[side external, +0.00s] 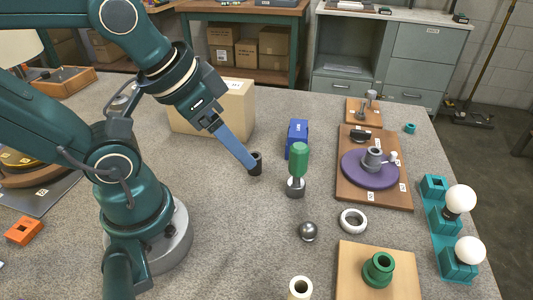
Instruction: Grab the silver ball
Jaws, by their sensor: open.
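The silver ball (308,231) rests on the grey table in the side external view, left of a white ring. It is round, shiny and fully in sight. My gripper (252,167) is up and to the left of the ball, well apart from it. Its blue finger points down and right, with the tip beside a small dark cylinder (256,164). Only one finger shows clearly, and the other is hidden. The gripper is open, and I cannot tell whether it touches the cylinder.
A green-topped part (298,165) stands behind the ball. The white ring (353,221) lies to its right. A cream tube (299,288) and a wooden board (345,290) with a green socket (378,269) are in front. A blue box (297,137) stands farther back. Table left of the ball is clear.

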